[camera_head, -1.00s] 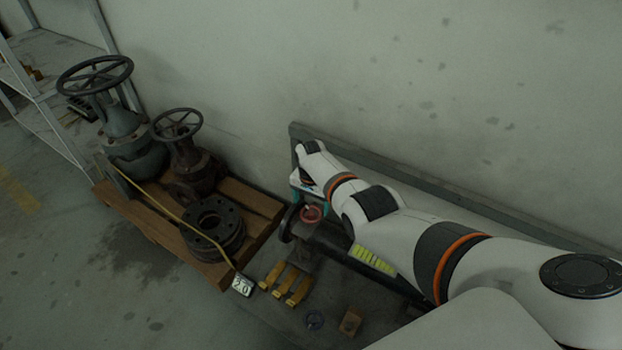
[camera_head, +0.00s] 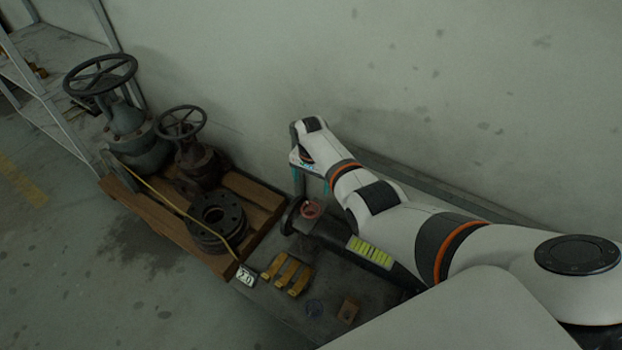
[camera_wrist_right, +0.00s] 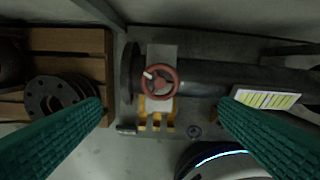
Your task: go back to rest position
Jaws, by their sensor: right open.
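My right gripper (camera_head: 311,188) is open, its teal fingers pointing down above the small red handwheel (camera_head: 310,210). In the right wrist view the fingers of the gripper (camera_wrist_right: 160,106) are spread wide with nothing between them. The red handwheel (camera_wrist_right: 160,81) is seen from above in that view, with clear space to both fingers. It sits on a dark pipe (camera_wrist_right: 205,78) with a round flange at its left end. My left gripper is not in view.
A wooden pallet (camera_head: 150,218) at the left carries two big valves with dark handwheels (camera_head: 100,74) and black flanges (camera_head: 220,220). A wall stands behind.

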